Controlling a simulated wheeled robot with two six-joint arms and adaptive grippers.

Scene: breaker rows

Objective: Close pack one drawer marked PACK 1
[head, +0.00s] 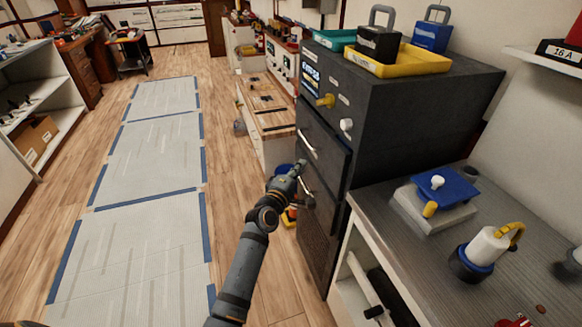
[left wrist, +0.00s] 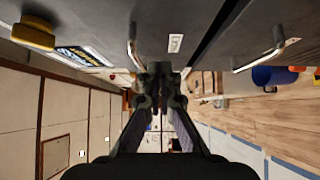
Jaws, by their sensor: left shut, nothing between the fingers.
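A dark cabinet (head: 412,108) has an upper drawer (head: 326,152) with a bar handle (head: 307,144), standing slightly proud of the cabinet body. A lower drawer (head: 322,212) below it has its own handle (head: 308,194). In the left wrist view a small pale label (left wrist: 176,43) sits on the upper drawer front between the two handles; its text is too small to read. My left gripper (head: 298,169) is shut and empty, its fingertips (left wrist: 160,69) close in front of the upper drawer's lower part. I cannot tell whether they touch it. My right gripper is out of view.
A yellow tray (head: 400,65) with padlock-like blocks stands on the cabinet. A grey bench (head: 395,215) with a blue-topped device (head: 444,187) and a white cylinder (head: 487,246) is at right. A wooden-topped bench (head: 265,104) stands behind. Taped floor mats (head: 150,155) at left are clear.

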